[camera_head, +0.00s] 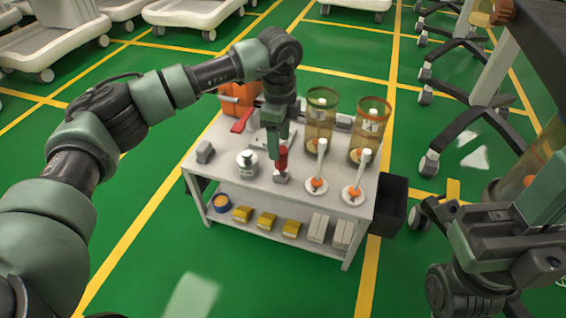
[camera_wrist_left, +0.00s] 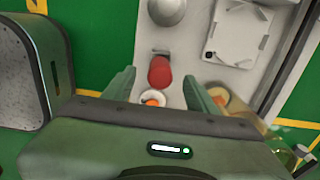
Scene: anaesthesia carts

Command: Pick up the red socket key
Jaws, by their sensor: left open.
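The red socket key (camera_head: 282,160) stands near the middle of the white cart top, with a red grip and a grey lower part. In the left wrist view the red key (camera_wrist_left: 160,72) shows between and just beyond my two green fingers. My left gripper (camera_head: 273,150) points down at the key and is open; in the wrist view its fingers (camera_wrist_left: 160,92) stand apart on either side. I see no clear contact with the key. Part of my right gripper (camera_head: 443,213) shows at the right edge; its jaws cannot be made out.
On the cart (camera_head: 225,178) stand a silver weight-like item (camera_head: 247,165), two white-stemmed orange-based items (camera_head: 317,184), two amber cylinders (camera_head: 320,120) and an orange box (camera_head: 238,98). Yellow boxes (camera_head: 266,221) lie on the lower shelf. A black bin (camera_head: 389,205) hangs at the right.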

